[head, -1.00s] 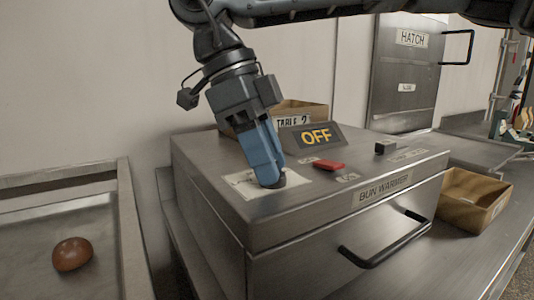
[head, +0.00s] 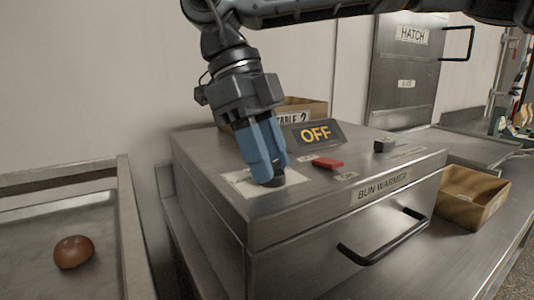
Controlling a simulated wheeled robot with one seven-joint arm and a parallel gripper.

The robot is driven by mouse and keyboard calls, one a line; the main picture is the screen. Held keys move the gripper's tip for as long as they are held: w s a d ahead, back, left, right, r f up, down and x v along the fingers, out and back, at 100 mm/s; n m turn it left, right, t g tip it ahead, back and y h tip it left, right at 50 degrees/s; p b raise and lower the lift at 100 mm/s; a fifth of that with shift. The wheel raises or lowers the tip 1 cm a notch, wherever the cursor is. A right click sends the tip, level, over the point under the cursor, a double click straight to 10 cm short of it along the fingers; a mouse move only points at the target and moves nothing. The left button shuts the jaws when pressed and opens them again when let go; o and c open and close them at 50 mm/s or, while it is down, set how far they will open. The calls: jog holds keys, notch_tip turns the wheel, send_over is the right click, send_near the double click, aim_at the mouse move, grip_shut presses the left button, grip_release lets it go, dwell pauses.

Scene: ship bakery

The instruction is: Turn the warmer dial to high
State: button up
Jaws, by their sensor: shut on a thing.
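The bun warmer (head: 290,222) is a steel box with a drawer handle on its front. Its dark dial (head: 277,181) sits on a pale label plate (head: 243,183) at the left of the top. My gripper (head: 270,180) points down with its blue fingers shut on the dial. The fingers hide most of the dial, so its pointer and setting cannot be read. A red rocker switch (head: 327,163) lies to the right of the dial.
A black block-like control (head: 384,146) stands at the top's back right. A box marked TABLE 2 (head: 303,106) is behind the display. A wooden bin (head: 468,198) is at right. A tray (head: 126,215) with a bun (head: 73,252) is at left. The drawer handle (head: 385,240) juts forward.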

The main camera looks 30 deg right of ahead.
jog(key=o, duration=1)
jog(key=shift+o, duration=0.2)
jog(key=v, duration=0.7)
jog(key=shift+w+r, duration=0.2)
jog(key=shift+r, duration=0.15)
jog(key=shift+a, duration=0.1)
